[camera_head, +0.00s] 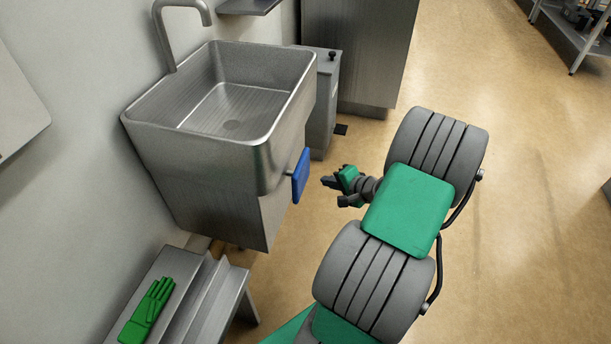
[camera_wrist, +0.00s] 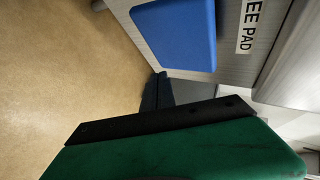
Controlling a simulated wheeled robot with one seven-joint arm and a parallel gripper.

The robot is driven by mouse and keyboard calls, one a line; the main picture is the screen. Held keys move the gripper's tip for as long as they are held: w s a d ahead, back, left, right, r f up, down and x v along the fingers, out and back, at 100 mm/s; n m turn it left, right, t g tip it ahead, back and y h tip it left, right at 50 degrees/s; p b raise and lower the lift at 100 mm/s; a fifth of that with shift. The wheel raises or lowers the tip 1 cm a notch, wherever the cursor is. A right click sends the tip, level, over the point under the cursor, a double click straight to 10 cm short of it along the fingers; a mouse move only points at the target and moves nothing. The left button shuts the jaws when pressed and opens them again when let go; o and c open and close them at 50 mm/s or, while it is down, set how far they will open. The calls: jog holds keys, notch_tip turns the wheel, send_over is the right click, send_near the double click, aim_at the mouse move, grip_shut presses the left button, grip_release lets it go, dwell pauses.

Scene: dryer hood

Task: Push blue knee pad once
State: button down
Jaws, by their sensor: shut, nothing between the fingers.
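The blue knee pad (camera_head: 301,175) sticks out from the front of the steel sink (camera_head: 262,150), on a short stem. In the wrist view the knee pad (camera_wrist: 178,33) is a flat blue plate at the top, beside a label ending in "EE PAD". My gripper (camera_head: 329,182) is at about the pad's height, just to its right, with a small gap between them. Its fingers (camera_wrist: 157,90) are shut and empty in the wrist view, below the pad in the picture. The pad's stem is mostly hidden behind the pad.
A faucet (camera_head: 166,38) rises over the sink. A grey cabinet (camera_head: 322,105) stands behind it. A step bench (camera_head: 205,295) with a green glove (camera_head: 148,310) stands at lower left. The tan floor (camera_head: 520,150) to the right is open.

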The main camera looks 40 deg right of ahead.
aim_at(304, 177)
jog(key=shift+w+a, duration=1.1)
jog(key=shift+w, duration=0.3)
dwell(0.9)
jog(key=shift+w+a+p, duration=0.25)
jog(key=shift+p, duration=0.15)
jog(key=shift+w+a, duration=0.85)
jog(key=shift+w, duration=0.15)
dwell(1.3)
jog(key=shift+s, duration=0.1)
jog(key=shift+s+d, duration=1.1)
jog(key=shift+s, duration=0.15)
jog(key=s+d, duration=0.1)
jog(key=s, duration=0.1)
jog(key=s+d, duration=0.2)
